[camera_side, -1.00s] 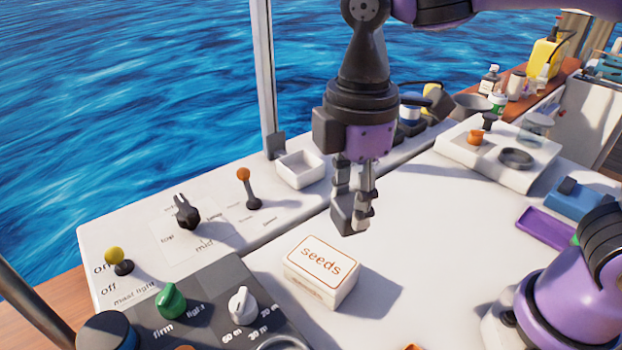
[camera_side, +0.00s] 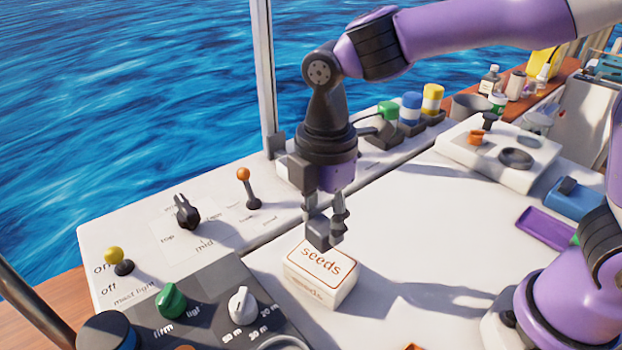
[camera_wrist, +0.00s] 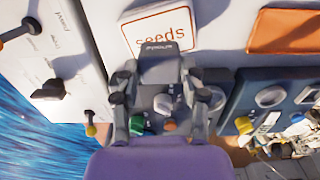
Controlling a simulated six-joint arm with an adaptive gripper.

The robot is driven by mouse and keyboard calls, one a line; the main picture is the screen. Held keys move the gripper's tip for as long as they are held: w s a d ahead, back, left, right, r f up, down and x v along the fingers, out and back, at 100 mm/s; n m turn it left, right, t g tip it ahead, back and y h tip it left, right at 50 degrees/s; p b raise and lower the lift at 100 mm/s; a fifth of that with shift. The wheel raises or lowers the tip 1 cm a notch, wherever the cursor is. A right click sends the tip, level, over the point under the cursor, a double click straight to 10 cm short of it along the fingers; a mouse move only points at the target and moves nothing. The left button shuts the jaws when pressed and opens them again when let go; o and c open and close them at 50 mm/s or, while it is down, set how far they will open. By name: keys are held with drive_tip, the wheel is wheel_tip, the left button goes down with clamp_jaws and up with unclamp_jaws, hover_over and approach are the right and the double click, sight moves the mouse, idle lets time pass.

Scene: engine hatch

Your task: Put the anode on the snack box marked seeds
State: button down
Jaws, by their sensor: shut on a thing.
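The anode (camera_side: 319,239) is a dark grey block. My gripper (camera_side: 325,222) is shut on it and points down. In the wrist view the anode (camera_wrist: 163,66) sits between the fingers of my gripper (camera_wrist: 158,80), with small lettering on its end. The seeds box (camera_side: 317,275) is a white box with an orange-framed "seeds" label on top. The anode overlaps the box's far edge in the side view; I cannot tell whether they touch. In the wrist view the seeds box (camera_wrist: 166,34) is partly hidden behind the anode.
A control panel with a green knob (camera_side: 171,300) and a white knob (camera_side: 241,305) lies left of the box. An orange-topped lever (camera_side: 246,187) stands behind on the ledge. The white tabletop right of the box (camera_side: 430,240) is clear. A purple tray (camera_side: 546,229) lies farther right.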

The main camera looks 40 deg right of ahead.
sight(323, 224)
drive_tip(key=shift+f, duration=2)
drive_tip(key=shift+f, duration=0.15)
drive_tip(key=shift+c, duration=1.9)
unclamp_jaws()
wheel_tip(323, 224, up, 12)
drive_tip(key=shift+f, duration=0.1)
drive_tip(key=s+d+m+t, duration=0.2)
drive_tip(key=s+d+m, duration=0.1)
drive_tip(key=d+m, duration=0.4)
drive_tip(key=s+d+f+m+t, duration=0.1)
drive_tip(key=s+d+m+t, duration=0.2)
drive_tip(key=d+m, duration=0.5)
drive_tip(key=s+m, duration=0.1)
drive_tip(key=m, duration=0.2)
drive_tip(key=shift+s+f+t, duration=0.2)
drive_tip(key=shift+s+t, duration=0.1)
